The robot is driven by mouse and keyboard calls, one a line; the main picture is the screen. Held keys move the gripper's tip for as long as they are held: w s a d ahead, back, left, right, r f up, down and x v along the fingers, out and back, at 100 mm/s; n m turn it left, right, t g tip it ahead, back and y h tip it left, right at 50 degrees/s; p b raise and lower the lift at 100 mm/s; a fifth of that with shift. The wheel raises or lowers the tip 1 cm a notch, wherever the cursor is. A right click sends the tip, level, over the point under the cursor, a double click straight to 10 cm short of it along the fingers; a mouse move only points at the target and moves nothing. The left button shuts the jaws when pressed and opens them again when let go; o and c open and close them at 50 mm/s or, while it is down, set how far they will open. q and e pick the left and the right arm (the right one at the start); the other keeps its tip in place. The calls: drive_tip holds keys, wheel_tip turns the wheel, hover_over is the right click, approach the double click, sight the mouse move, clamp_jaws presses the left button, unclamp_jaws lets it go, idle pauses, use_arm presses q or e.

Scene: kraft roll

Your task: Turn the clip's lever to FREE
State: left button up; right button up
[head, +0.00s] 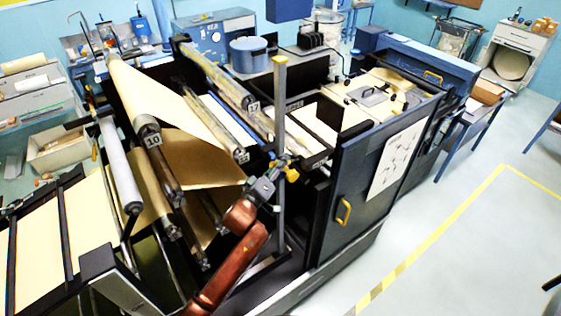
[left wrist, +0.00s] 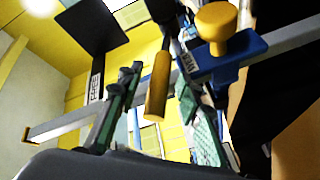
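The clip is a blue block (left wrist: 228,62) with a round yellow knob (left wrist: 218,24), mounted on a grey post (head: 279,105). Its yellow-orange lever (left wrist: 157,88) hangs down from a dark pivot in the left wrist view. A dark plate with white lettering (left wrist: 95,86), seemingly FREE, is left of the lever. Other lettering on the blue block is partly hidden. My left gripper (left wrist: 157,80) is open, with a green-padded finger on each side of the lever; contact is not clear. In the head view my left gripper (head: 264,184) is beside the post, near the yellow knob (head: 292,174). My right gripper is not in view.
A roller marked 10 (head: 150,138) and brown paper webs (head: 165,95) lie left of the post. A dark cabinet door with a yellow handle (head: 344,212) stands close at right. The floor (head: 450,240) at right is mostly clear.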

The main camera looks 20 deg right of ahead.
use_arm(q)
drive_tip(key=shift+w+d, duration=0.1)
drive_tip(key=shift+d, duration=0.15)
drive_tip(key=shift+c, duration=0.2)
clamp_jaws()
idle(0.4)
